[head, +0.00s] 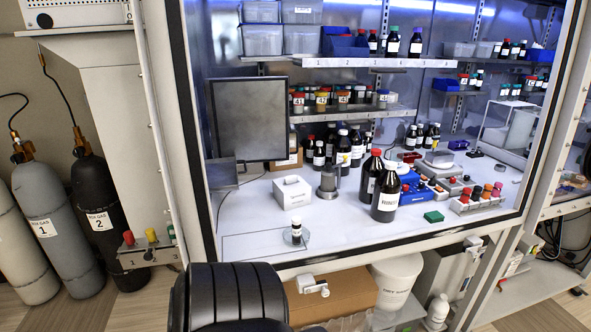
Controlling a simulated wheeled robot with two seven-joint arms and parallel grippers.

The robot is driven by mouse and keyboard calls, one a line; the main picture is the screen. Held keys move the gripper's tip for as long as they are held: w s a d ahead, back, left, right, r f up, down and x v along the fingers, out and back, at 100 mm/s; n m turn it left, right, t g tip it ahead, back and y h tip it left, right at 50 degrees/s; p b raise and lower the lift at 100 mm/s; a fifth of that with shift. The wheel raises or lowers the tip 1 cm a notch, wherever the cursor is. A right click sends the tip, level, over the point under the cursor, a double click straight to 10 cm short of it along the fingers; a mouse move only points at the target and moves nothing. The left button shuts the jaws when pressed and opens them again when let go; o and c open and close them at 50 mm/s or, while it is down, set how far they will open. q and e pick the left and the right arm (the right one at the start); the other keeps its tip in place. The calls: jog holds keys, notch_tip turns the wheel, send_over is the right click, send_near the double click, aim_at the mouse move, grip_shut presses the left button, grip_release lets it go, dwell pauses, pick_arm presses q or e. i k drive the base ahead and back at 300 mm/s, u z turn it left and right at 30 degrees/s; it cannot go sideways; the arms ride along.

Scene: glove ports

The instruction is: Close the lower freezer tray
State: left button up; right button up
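I cannot make out a freezer or a freezer tray in the head view. Neither of my grippers shows. A black ribbed cylinder (228,297) rises at the bottom edge, in front of the cabinet; I cannot tell whether it is a glove or part of me. Behind the large window, a small dark vial with a white label (296,231) stands on a flat pane-like piece (255,245) at the front left of the white work surface (340,215).
A dark monitor (249,120) stands inside the cabinet, with bottles (386,192) and a white box (292,192). Gas cylinders (47,225) stand at left. Under the cabinet are a cardboard box (335,297) and a white bucket (397,278). Some floor at lower left is clear.

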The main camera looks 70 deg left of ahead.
aim_at(222, 175)
jog(key=z, duration=0.1)
jog(key=i, duration=1.1)
jog(key=u, duration=3.5)
jog(key=k, duration=0.2)
jog(key=u, duration=0.05)
